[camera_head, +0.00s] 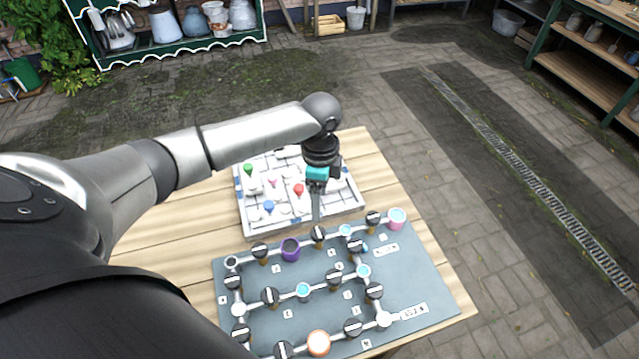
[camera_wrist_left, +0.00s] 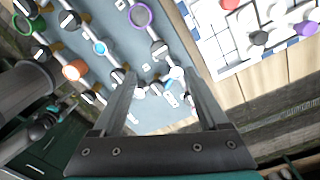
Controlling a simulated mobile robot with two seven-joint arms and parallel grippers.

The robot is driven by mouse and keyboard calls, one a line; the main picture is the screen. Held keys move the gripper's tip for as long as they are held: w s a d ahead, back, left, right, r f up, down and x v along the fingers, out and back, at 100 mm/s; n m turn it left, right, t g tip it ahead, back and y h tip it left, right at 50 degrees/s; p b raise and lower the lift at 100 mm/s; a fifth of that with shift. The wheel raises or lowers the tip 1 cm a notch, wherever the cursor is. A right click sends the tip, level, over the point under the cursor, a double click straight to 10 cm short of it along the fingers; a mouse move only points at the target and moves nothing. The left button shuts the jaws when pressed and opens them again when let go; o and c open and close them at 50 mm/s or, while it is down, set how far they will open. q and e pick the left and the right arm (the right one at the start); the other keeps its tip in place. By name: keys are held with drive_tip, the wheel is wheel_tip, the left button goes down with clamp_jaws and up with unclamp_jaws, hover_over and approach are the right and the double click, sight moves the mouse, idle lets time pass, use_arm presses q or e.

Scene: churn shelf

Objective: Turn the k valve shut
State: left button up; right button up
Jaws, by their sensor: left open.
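A grey board (camera_head: 225,290) on the wooden table carries a network of light pipes with several black-knobbed valves, each with a white bar on top. Small white letter tags lie beside them, too small for me to tell surely which valve is k. My left gripper (camera_head: 316,222) points down at the board's back edge, close to one black valve (camera_head: 318,235); I cannot tell whether they touch. In the left wrist view my open fingers (camera_wrist_left: 163,85) have nothing held between them. Valves and pipe fittings (camera_wrist_left: 176,73) show beyond the fingertips. My right gripper is out of view.
A white tray (camera_head: 241,212) with coloured knobs lies behind the board. Purple (camera_head: 290,249), orange (camera_head: 318,343) and pink (camera_head: 397,219) round fittings stand among the valves. Shelves stand at the back and right, away from the table.

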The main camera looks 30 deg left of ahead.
use_arm(q)
wheel_tip(320, 180, up, 4)
drive_tip(key=shift+w+f, duration=0.1)
drive_tip(key=shift+f, duration=0.1)
idle(0.5)
